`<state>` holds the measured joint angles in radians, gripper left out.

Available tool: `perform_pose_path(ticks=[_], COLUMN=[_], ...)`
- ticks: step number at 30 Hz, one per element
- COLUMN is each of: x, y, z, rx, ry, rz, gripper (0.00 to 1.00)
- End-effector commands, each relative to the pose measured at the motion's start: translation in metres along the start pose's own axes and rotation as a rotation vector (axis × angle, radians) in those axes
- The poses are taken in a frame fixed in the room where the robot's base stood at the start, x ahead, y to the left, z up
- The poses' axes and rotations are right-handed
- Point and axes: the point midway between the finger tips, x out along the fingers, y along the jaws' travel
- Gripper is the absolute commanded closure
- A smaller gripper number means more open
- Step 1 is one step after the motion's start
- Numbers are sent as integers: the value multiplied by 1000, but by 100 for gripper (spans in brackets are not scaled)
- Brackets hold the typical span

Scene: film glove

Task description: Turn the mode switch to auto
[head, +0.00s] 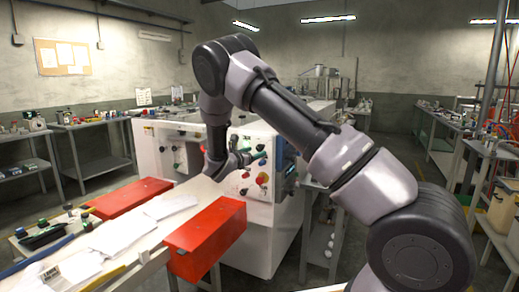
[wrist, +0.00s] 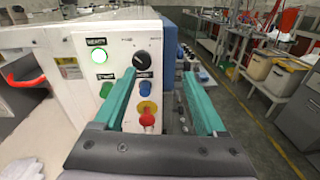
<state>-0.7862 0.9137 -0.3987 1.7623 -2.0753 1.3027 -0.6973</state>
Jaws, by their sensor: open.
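The black rotary knob (wrist: 142,59), which looks like the mode switch, is on the upper right of the white control panel (wrist: 124,45) in the wrist view. It has a pale pointer mark; the small labels around it are too blurred to read surely. My gripper (wrist: 159,75) is open and empty, with teal fingers pointing at the panel. The left finger appears just below and left of the knob, the right finger off the panel's right side. I cannot tell any contact. In the head view my gripper (head: 249,160) is in front of the machine's panel, hiding part of it.
Beside the knob are a lit green lamp (wrist: 97,57), a green button (wrist: 106,90), a blue button (wrist: 145,88) and a red mushroom button (wrist: 147,119). Open floor lies right of the machine.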

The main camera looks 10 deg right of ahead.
Motion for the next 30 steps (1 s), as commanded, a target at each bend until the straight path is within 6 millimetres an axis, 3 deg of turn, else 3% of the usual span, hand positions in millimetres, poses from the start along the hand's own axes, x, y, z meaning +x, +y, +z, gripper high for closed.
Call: perform_pose_path(ticks=[3, 7, 21, 30], x=[-6, -1, 80, 100], y=[19, 24, 29, 31], z=[-14, -17, -13, -12], rx=[-69, -86, -82, -82], ry=[-34, -43, -41, -40], rz=[65, 80, 76, 78], gripper=[26, 26, 26, 26])
